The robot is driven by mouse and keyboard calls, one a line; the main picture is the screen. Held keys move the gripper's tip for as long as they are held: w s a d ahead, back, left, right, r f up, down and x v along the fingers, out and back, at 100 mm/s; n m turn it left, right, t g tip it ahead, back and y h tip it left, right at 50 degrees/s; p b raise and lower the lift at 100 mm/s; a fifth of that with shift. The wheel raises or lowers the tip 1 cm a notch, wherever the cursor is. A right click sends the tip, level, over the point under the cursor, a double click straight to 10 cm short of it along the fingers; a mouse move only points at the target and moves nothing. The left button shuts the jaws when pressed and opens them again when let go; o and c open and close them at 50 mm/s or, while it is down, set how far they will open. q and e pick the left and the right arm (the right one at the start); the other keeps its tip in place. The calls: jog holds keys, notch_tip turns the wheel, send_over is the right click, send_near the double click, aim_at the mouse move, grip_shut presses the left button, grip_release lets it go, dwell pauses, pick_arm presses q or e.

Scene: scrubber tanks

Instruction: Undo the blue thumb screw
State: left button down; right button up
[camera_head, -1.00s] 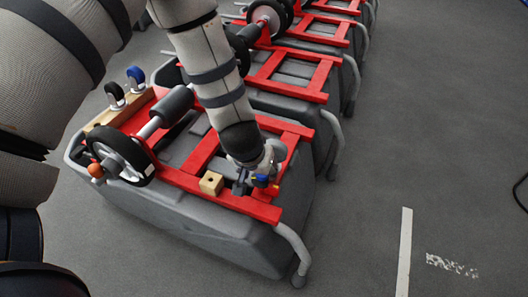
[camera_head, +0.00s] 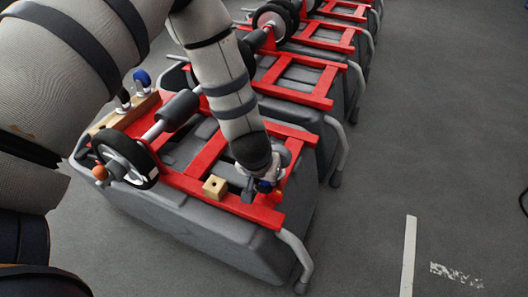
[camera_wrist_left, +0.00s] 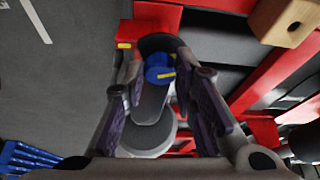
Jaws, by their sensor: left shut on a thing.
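The blue thumb screw (camera_head: 264,186) shows only partly in the head view, at the right end of the nearest tank's red frame (camera_head: 240,203). In the left wrist view the blue thumb screw (camera_wrist_left: 158,66), with a yellow mark, sits between the fingertips, above a grey rounded part (camera_wrist_left: 150,103). My left gripper (camera_head: 260,184) reaches down onto it from above and is shut on it; its two fingers also flank it in the left wrist view (camera_wrist_left: 160,78). The gripper hides much of the screw in the head view. My right gripper is not in view.
A wooden block with a hole (camera_head: 215,187) stands on the red frame just left of the gripper. More tanks stand behind.

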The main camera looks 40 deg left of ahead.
pick_arm(q)
jog(key=n+p, duration=0.1)
jog(key=n+y, duration=0.1)
jog(key=n, duration=0.1)
jog(key=shift+w+d+r+g+p, duration=0.1)
jog(key=shift+d+r+g+p, duration=0.1)
jog(key=shift+g+p, duration=0.15)
jog(key=n, duration=0.2)
jog(key=shift+w+d+f+n+g+y, duration=0.1)
jog(key=shift+f+n+g+y, duration=0.05)
jog(key=shift+n+g+y, duration=0.2)
jog(key=n+g, duration=0.1)
jog(key=n, duration=0.1)
jog(key=shift+d+f+n+y, duration=0.1)
jog(key=shift+n+y, duration=0.15)
jog(key=shift+n, duration=0.1)
jog(key=shift+w+n+g+y+b, duration=0.15)
jog(key=shift+n+g, duration=0.3)
jog(key=shift+n, duration=0.85)
jog(key=shift+w+n+g+y+b, duration=0.15)
jog(key=shift+n+g, duration=0.3)
jog(key=shift+n, duration=0.85)
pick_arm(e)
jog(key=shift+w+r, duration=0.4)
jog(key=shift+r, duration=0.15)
pick_arm(q)
jog(key=c, duration=1.3)
grip_release()
jog(key=v, duration=0.8)
